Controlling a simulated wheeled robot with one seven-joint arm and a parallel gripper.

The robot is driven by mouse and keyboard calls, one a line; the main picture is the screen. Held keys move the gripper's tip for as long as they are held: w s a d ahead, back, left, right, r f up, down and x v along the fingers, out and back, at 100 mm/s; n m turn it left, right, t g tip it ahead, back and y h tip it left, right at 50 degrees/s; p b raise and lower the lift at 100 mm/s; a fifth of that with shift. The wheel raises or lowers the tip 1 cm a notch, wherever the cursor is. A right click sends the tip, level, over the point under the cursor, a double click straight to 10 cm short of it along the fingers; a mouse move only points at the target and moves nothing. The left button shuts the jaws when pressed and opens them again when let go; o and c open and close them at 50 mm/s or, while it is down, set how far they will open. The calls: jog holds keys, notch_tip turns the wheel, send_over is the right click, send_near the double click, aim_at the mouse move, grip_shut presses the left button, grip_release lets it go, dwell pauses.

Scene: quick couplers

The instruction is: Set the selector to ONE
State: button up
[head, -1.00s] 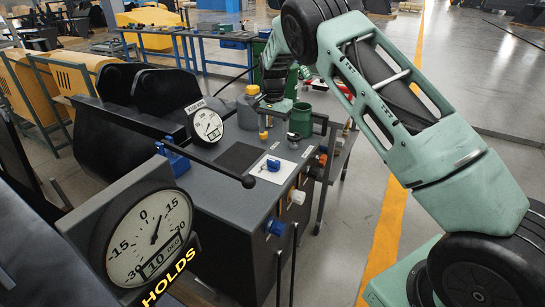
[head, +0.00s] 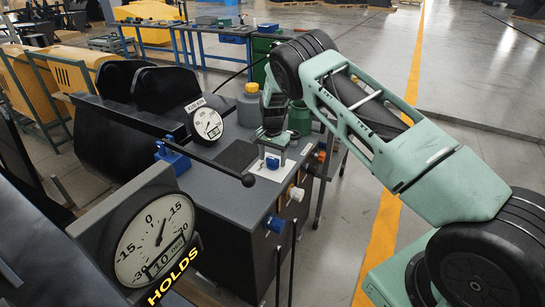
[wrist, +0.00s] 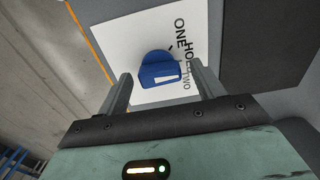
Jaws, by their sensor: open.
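The selector is a blue knob (head: 272,163) on a white plate (head: 259,170) on top of the grey cabinet. In the wrist view the blue knob (wrist: 157,70) carries a white mark, and the white plate (wrist: 118,38) reads ONE, HOLD and TWO beside it. I cannot tell for sure which label the knob points to. My gripper (head: 273,155) is over the knob, pointing down. In the wrist view my gripper (wrist: 160,80) is open, with one finger on each side of the knob and gaps visible. Contact is not visible.
A black lever (head: 215,165) with a ball end crosses the cabinet top (head: 215,205) left of the plate. A round gauge (head: 207,124), a yellow-capped grey container (head: 250,104) and a green container (head: 300,118) stand nearby. A large dial (head: 155,240) marked HOLDS is in front.

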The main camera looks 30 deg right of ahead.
jog(key=c, duration=1)
jog(key=n+b, duration=0.2)
jog(key=n, duration=0.1)
jog(key=shift+f+n+b, duration=0.1)
jog(key=shift+n+b, duration=0.3)
jog(key=n+b, duration=0.1)
jog(key=n, duration=0.3)
jog(key=shift+n+b, duration=0.4)
jog(key=shift+n, duration=0.3)
jog(key=o, duration=1)
jog(key=shift+r, duration=0.2)
